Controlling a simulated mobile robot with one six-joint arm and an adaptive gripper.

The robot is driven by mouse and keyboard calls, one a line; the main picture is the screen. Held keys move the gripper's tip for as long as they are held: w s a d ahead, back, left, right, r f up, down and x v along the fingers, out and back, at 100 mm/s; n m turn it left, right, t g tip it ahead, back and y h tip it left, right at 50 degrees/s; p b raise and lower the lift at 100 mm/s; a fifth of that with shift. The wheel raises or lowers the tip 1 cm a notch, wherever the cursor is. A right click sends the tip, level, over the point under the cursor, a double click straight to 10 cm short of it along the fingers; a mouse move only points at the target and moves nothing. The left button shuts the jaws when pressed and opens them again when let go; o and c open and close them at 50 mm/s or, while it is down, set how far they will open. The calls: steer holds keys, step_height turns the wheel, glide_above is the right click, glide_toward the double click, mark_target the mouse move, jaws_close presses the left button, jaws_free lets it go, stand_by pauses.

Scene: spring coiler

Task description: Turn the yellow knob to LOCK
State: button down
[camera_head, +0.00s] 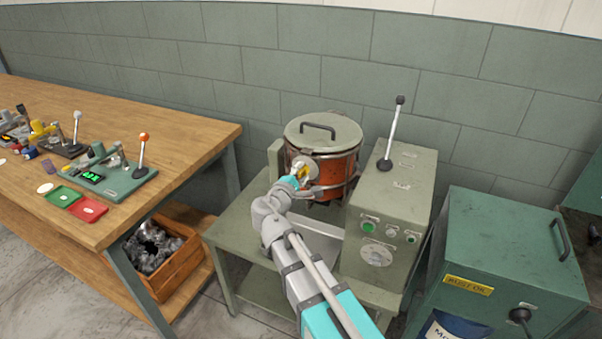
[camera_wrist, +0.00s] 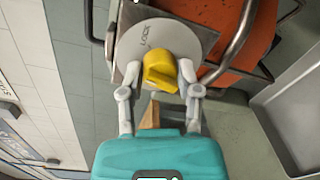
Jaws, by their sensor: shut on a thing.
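The yellow knob (camera_wrist: 160,72) sits on a round grey dial plate (camera_wrist: 150,38) in the wrist view. The plate carries the word LOCK with a small mark, above and left of the knob in that view. My gripper (camera_wrist: 159,78) is shut on the knob, with one finger on each side of it. In the head view the knob (camera_head: 304,172) shows only in part beyond my gripper (camera_head: 298,178), at the front of the orange drum (camera_head: 333,172). The knob's exact pointing direction is hard to tell.
The drum has a grey lid (camera_head: 320,132) with a black handle. A green-grey control box (camera_head: 390,210) with a long lever (camera_head: 393,130) stands close on the right. A wooden bench (camera_head: 150,130) is at left, and a green cabinet (camera_head: 500,240) at right.

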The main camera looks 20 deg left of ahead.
steer(key=m, duration=0.6)
stand_by(0.5)
steer(key=shift+c, duration=1.5)
jaws_free()
steer(key=shift+n, duration=0.3)
